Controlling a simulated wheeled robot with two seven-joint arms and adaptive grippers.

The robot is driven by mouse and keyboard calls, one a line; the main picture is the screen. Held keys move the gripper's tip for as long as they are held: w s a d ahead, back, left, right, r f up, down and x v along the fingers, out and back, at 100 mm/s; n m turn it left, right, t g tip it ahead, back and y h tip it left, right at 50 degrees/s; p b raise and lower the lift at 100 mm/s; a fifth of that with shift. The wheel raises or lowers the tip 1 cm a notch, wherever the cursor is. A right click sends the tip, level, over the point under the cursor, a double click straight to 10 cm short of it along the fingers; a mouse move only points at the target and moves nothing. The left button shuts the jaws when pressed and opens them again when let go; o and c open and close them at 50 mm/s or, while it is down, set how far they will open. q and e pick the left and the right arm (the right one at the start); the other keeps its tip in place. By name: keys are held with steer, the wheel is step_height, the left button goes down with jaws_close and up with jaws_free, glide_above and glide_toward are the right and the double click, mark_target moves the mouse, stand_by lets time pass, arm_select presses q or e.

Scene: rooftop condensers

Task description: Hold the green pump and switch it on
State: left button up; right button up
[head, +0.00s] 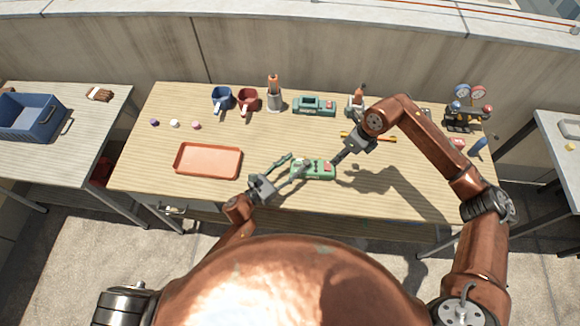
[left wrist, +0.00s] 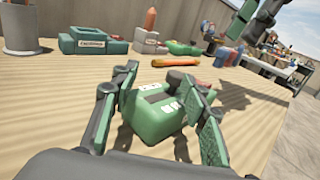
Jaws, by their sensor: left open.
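The green pump (head: 322,171) lies on the wooden workbench near its front edge, with a red part on its top right. It also shows in the left wrist view (left wrist: 156,112), lying between the spread fingers of my left gripper. My left gripper (head: 296,163) is open at the pump's left end, one finger on either side; I cannot tell whether they touch it. My right gripper (head: 340,158) points down at the pump's right end, close to it. Whether its jaws are open or shut is not clear.
A teal machine (head: 314,106) stands at the back, with a blue cup (head: 222,98), a red cup (head: 248,100) and a grey holder (head: 274,100) to its left. An orange tray (head: 208,161) lies left of my left gripper. An orange tool (head: 385,139) lies behind my right gripper.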

arm_select(q)
steer(key=shift+c, duration=0.6)
jaws_close()
stand_by(0.4)
steer(key=c, duration=0.5)
jaws_free()
steer(key=v, duration=1.2)
